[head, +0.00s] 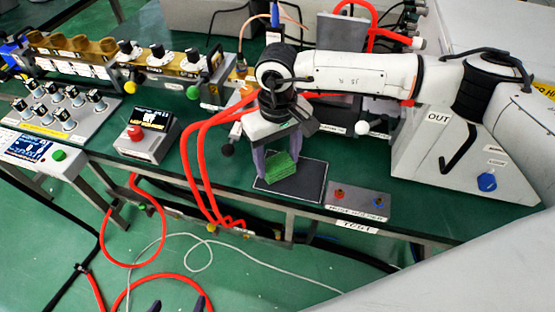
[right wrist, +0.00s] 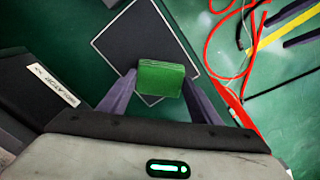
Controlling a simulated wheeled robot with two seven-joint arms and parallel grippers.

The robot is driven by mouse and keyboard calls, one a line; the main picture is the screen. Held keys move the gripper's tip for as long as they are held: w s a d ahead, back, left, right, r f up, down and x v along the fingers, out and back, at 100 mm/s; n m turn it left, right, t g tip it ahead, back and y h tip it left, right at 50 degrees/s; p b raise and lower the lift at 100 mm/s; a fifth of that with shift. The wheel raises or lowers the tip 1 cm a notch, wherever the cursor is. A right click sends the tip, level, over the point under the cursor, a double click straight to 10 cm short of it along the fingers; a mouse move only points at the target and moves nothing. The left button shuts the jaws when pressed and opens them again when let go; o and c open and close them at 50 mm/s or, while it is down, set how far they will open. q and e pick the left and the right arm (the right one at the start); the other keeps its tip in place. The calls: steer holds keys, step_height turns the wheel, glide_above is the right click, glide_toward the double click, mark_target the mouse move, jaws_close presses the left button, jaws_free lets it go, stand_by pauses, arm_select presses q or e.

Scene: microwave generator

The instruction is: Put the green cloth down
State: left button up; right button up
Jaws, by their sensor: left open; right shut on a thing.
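The green cloth (head: 281,168) is a small folded block between the fingers of my right gripper (head: 277,158). In the right wrist view the cloth (right wrist: 161,78) sits between the two purple fingertips, and my right gripper (right wrist: 160,92) is shut on it. A dark square mat with a pale outline (head: 308,188) lies on the green bench beneath it, and the mat (right wrist: 124,42) also shows behind the cloth in the right wrist view. I cannot tell whether the cloth touches the mat. My left gripper (head: 178,304) is open and empty at the bottom edge of the head view.
A grey panel with red and blue buttons (head: 358,201) is right of the mat. Red hoses (head: 192,160) loop over the bench edge left of my right gripper. A display box with a red knob (head: 148,133) stands further left. A white sloped housing (head: 435,165) stands right.

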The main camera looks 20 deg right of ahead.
mark_target(277, 163)
steer(key=shift+r, duration=0.1)
steer(key=shift+f, duration=0.2)
steer(key=o, duration=1.1)
steer(key=shift+r, duration=0.1)
arm_select(q)
steer(key=shift+w+r, duration=0.15)
steer(key=shift+w, duration=0.2)
arm_select(e)
steer(key=shift+r, duration=0.15)
arm_select(q)
steer(key=r+p, duration=0.4)
steer(key=shift+s+r+p, duration=0.2)
steer(key=shift+r+p, duration=0.05)
steer(key=shift+p, duration=0.05)
arm_select(e)
step_height(277, 163, up, 12)
